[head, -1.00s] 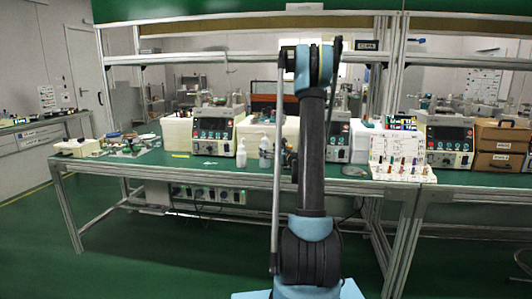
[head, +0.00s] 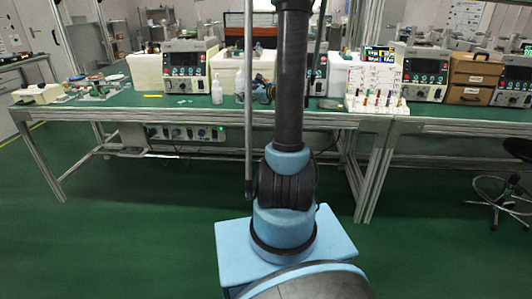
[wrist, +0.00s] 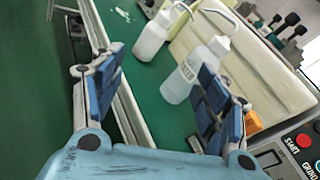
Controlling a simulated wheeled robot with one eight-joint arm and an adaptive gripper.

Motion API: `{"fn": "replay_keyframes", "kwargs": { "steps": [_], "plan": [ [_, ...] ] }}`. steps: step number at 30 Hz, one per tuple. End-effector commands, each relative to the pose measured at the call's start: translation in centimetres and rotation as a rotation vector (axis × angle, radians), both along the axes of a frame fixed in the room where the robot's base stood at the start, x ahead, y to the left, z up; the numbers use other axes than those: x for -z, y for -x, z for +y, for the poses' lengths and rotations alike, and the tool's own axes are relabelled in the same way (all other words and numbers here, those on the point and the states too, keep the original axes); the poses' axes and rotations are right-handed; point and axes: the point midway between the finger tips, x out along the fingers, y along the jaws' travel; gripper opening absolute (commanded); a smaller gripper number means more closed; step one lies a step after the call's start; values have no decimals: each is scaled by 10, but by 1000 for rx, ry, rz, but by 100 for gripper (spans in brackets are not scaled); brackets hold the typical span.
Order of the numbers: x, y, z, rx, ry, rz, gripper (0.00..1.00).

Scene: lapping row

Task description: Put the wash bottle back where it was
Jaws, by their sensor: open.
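Two white, translucent wash bottles with curved spouts stand on the green bench top. In the head view one bottle (head: 217,88) is at left and the other (head: 239,86) is just right of it, near my arm. In the wrist view the labelled bottle (wrist: 178,88) is nearer, just past my fingers and partly overlapped by the right one. The plain bottle (wrist: 152,40) is farther off. My gripper (wrist: 161,66) is open, with its blue-padded fingers wide apart and nothing held. In the head view it is small and partly hidden behind my arm.
A power-supply-like instrument (head: 186,68) and a pale box (head: 228,73) stand behind the bottles. The bench front edge (wrist: 125,100) runs under my gripper. A rack of coloured items (head: 375,104) is at right. A stool (head: 495,185) stands on the floor at far right.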

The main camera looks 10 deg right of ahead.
Motion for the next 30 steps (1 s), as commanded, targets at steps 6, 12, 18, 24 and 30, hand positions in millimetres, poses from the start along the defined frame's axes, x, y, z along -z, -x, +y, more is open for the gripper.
{"fn": "replay_keyframes", "kwargs": {
  "steps": [6,12,18,24,30],
  "plan": [
    [1,49,39,-152,315,-34,68],
    [9,100,63,-311,591,-70,68],
    [23,155,77,-490,855,-111,68],
    [39,212,80,-687,1098,-154,68],
    [58,270,72,-903,1324,-197,68]
  ]
}}
